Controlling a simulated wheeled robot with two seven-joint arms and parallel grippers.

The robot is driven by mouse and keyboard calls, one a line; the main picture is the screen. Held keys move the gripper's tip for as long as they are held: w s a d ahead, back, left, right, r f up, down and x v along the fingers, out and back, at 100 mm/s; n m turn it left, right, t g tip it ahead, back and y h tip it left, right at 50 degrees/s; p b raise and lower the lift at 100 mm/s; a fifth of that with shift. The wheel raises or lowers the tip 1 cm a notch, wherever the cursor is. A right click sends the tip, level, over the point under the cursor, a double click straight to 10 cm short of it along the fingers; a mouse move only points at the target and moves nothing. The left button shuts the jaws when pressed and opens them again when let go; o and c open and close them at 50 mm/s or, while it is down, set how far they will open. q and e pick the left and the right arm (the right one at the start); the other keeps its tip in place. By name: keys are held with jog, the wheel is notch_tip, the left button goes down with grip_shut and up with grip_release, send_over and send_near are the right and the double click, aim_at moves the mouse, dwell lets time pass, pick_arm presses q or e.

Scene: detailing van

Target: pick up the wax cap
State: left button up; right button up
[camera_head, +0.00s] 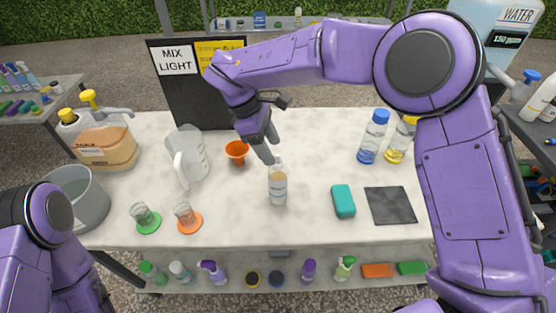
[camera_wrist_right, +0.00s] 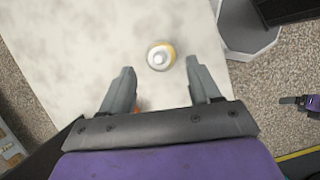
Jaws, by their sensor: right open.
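A small bottle (camera_head: 278,188) with pale yellowish liquid and a light label stands upright near the middle of the white bench. Its pale top, the likely wax cap (camera_head: 277,162), is partly hidden by my finger. In the right wrist view the cap (camera_wrist_right: 160,58) is a round whitish top seen from above, in line with the gap between the fingers. My right gripper (camera_head: 270,150) is open and empty, pointing down, at the bottle's top. Its fingers (camera_wrist_right: 160,68) are on either side of the cap's line; contact cannot be told. My left gripper is out of view.
An orange funnel (camera_head: 237,150) stands close behind-left of the bottle. A clear jug (camera_head: 190,158) and two small cups on green (camera_head: 146,226) and orange discs are left. A teal block (camera_head: 343,201), dark mat (camera_head: 391,205) and capped bottles (camera_head: 373,138) are right. Bench front is clear.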

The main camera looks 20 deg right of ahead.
aim_at(278, 160)
jog(key=p+x, duration=0.1)
jog(key=x, duration=0.3)
jog(key=shift+w+f, duration=0.15)
jog(key=c, duration=1.1)
